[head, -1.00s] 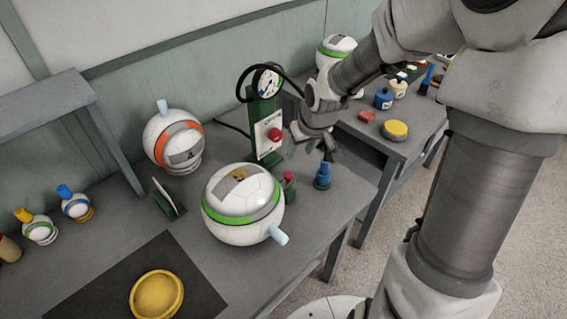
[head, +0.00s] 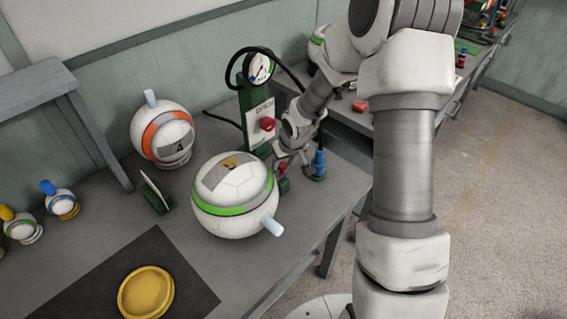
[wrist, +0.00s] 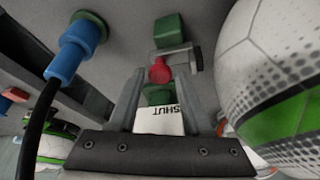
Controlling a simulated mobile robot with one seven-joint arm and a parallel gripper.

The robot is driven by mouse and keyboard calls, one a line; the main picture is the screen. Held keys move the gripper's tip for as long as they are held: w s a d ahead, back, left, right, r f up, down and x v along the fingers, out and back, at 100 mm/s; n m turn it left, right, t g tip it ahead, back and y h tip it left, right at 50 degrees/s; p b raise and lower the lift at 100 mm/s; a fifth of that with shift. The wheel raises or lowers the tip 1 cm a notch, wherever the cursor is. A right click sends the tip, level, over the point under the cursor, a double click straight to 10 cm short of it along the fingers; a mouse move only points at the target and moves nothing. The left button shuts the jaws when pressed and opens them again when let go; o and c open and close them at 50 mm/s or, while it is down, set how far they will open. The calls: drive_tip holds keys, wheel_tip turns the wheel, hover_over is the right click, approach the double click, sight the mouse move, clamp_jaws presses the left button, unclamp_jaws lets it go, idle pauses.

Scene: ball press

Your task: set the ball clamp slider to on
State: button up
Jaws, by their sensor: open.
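The clamp slider shows in the wrist view as a red knob (wrist: 160,70) between green blocks (wrist: 169,30), with a grey bracket beside it. A white label reading "SHUT" (wrist: 168,119) lies nearer the camera. My gripper (wrist: 166,77) is open, its two fingers pointing toward the red knob, which appears between the tips; I cannot tell whether they touch it. In the head view the red knob (head: 282,168) shows low on the table beside the white and green ball (head: 236,205), and my gripper (head: 293,158) is just above it, partly hiding the slider.
A green gauge post (head: 254,112) with a red button (head: 267,124) stands behind my gripper. A blue fitting (head: 319,162) with a black hose stands close to the right. An orange-banded ball (head: 163,135) is at the back left. A yellow dish (head: 146,292) sits on the dark mat.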

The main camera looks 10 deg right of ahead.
clamp_jaws()
idle(1.4)
